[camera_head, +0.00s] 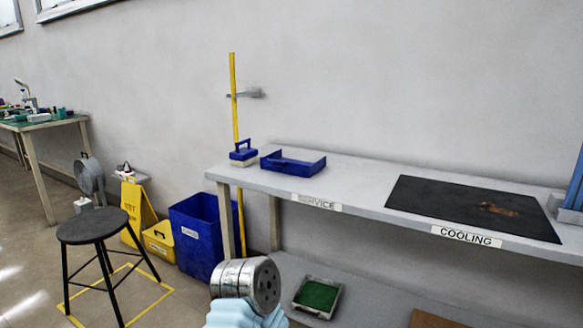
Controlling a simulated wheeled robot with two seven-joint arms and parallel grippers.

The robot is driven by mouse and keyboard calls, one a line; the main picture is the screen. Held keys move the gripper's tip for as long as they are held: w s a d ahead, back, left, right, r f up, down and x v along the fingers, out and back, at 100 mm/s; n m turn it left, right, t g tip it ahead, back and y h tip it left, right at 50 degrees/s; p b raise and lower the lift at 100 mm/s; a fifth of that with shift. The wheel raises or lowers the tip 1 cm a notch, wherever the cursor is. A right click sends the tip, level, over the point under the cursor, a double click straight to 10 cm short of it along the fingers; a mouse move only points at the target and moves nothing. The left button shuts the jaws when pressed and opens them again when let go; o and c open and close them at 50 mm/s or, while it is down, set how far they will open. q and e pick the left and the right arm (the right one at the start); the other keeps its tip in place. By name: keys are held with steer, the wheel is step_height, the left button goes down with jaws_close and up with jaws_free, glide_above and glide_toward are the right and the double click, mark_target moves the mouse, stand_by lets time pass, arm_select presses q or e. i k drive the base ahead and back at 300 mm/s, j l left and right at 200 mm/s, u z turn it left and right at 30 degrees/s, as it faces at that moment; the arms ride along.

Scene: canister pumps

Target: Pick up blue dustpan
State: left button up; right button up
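The blue dustpan (293,164) lies on the light grey bench (352,183), near its left end. It looks like a shallow, open tray with low walls, and its handle is hard to make out. A blue brush-like item (243,153) with a raised handle and a pale underside stands just left of it, close to the bench's left edge. Neither of my grippers shows in the head view, and nothing is seen touching the dustpan.
A black mat (470,207) covers the bench's right part. Bare bench separates it from the dustpan. A yellow pole (234,100) stands behind the brush. A blue bin (198,236), yellow bucket (159,241) and black stool (92,228) stand left. A green-filled tray (317,297) sits below.

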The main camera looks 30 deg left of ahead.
mark_target(274, 162)
steer(key=j+z, duration=0.35)
steer(key=j, duration=1.55)
